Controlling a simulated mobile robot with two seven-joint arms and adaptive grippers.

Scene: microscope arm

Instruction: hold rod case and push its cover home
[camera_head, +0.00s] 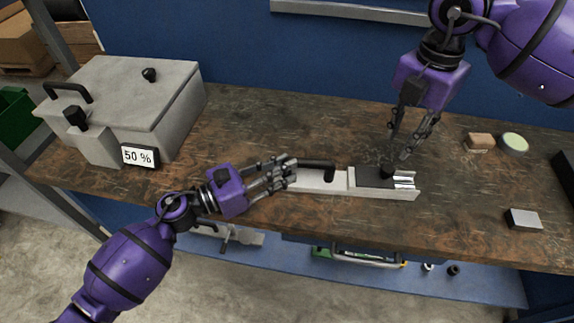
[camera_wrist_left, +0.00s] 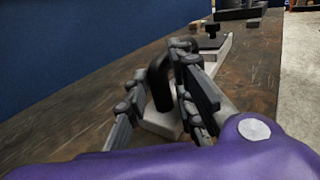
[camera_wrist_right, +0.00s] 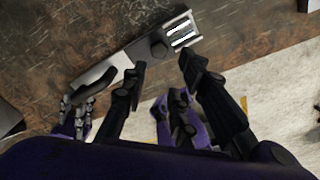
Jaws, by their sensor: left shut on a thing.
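The rod case (camera_head: 335,182) is a long pale metal box lying along the front of the bench. It also shows in the right wrist view (camera_wrist_right: 112,65). A black handle (camera_head: 318,164) rises from its left part. My left gripper (camera_head: 290,172) is shut on this handle, which stands between its fingers in the left wrist view (camera_wrist_left: 160,85). The dark cover (camera_head: 370,181) bears a black knob (camera_head: 387,173); bright rods (camera_head: 404,180) show uncovered at the case's right end. My right gripper (camera_head: 411,150) is open and empty above the knob, with its fingers apart in the right wrist view (camera_wrist_right: 162,72).
A grey machine (camera_head: 140,95) with a "50 %" display (camera_head: 140,156) stands at the bench's left. A wooden block (camera_head: 479,141), a round green-topped piece (camera_head: 514,142) and a grey block (camera_head: 523,219) lie at the right. The bench behind the case is clear.

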